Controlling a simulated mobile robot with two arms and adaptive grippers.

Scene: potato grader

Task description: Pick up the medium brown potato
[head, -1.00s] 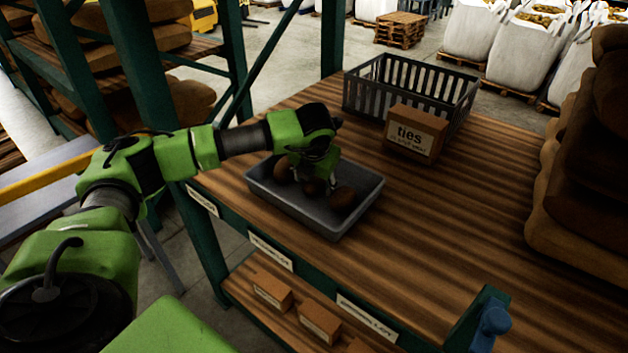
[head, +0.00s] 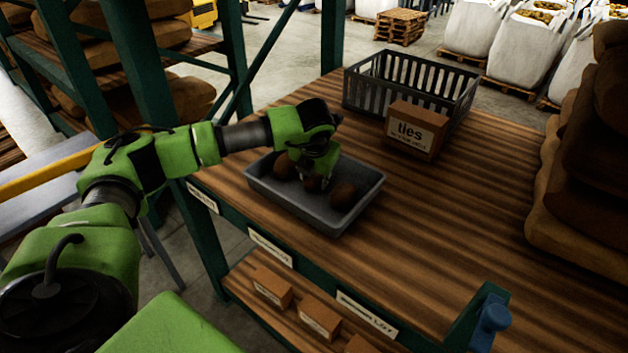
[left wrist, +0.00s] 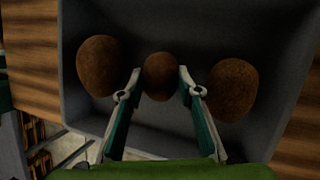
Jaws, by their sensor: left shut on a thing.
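Three brown potatoes lie in a row in a grey tray (head: 358,212) on the wooden table. My left gripper (left wrist: 160,78) reaches down into the tray and is shut on the middle potato (left wrist: 160,85), with one finger on each side of it. This potato looks the smallest of the three in the left wrist view and is partly hidden by the gripper in the head view. The left potato (left wrist: 101,65) and the right potato (left wrist: 232,90) lie outside the fingers. No lift off the tray floor is visible. My right gripper is not in view.
A dark slatted crate (head: 368,98) and a cardboard box marked "ties" (head: 415,130) stand behind the tray. Brown sacks (head: 580,210) are piled at the right. A green shelf post (head: 150,80) stands behind my left arm.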

